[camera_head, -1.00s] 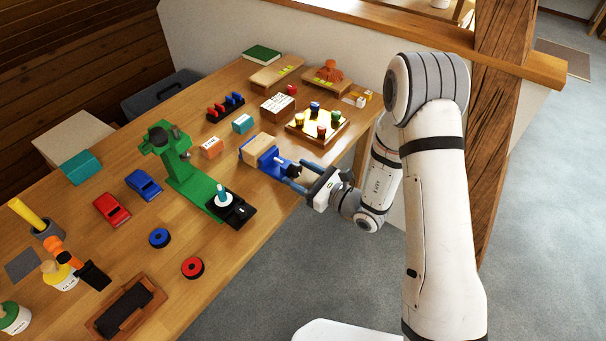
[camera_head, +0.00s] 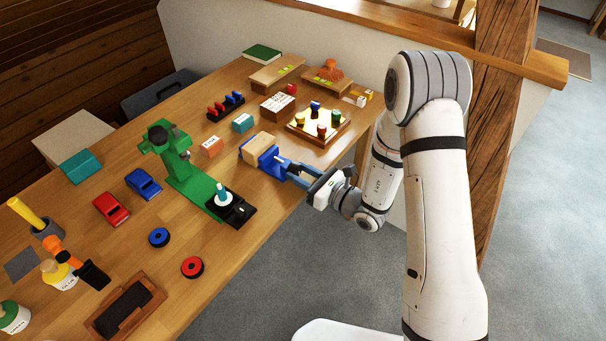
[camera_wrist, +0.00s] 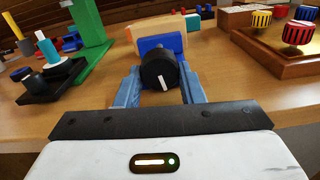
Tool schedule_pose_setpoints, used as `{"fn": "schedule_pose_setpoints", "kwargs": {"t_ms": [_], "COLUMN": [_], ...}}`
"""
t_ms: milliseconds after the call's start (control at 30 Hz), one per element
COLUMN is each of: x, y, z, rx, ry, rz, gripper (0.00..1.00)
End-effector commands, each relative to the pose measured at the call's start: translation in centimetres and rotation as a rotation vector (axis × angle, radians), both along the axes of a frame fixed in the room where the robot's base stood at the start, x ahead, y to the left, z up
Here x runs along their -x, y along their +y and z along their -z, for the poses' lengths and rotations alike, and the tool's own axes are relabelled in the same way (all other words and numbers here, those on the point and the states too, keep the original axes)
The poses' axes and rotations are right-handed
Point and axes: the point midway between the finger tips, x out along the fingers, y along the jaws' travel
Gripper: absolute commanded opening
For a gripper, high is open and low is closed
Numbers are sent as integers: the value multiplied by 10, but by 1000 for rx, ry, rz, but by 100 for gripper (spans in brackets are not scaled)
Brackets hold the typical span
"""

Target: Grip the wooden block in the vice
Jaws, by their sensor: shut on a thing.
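The blue vice (camera_head: 268,158) stands on the wooden bench near its right edge. The wooden block (camera_head: 260,144) sits in the vice, between its blue jaws; whether both jaws touch it is hard to tell. In the wrist view the block (camera_wrist: 150,29) is behind the vice's blue front jaw (camera_wrist: 160,43). The vice's black round knob (camera_wrist: 160,72) with a white mark faces my gripper. My gripper (camera_head: 298,172) reaches in from the right and is shut on the knob, its blue fingers on either side of it in the wrist view (camera_wrist: 160,88).
A green drill press (camera_head: 185,170) stands left of the vice. A wooden tray (camera_head: 318,127) with several coloured knobs lies behind and to the right. An orange box (camera_head: 211,147) and a teal box (camera_head: 242,123) are close behind. Bare bench lies in front.

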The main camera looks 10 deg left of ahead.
Motion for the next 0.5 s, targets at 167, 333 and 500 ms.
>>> {"fn": "schedule_pose_setpoints", "kwargs": {"t_ms": [167, 333, 500], "x": [2, 2, 1], "y": [1, 1, 0], "z": [1, 1, 1], "rx": [1, 2, 1], "ry": [4, 3, 2], "rz": [-5, -5, -3], "gripper": [12, 44, 57]}}
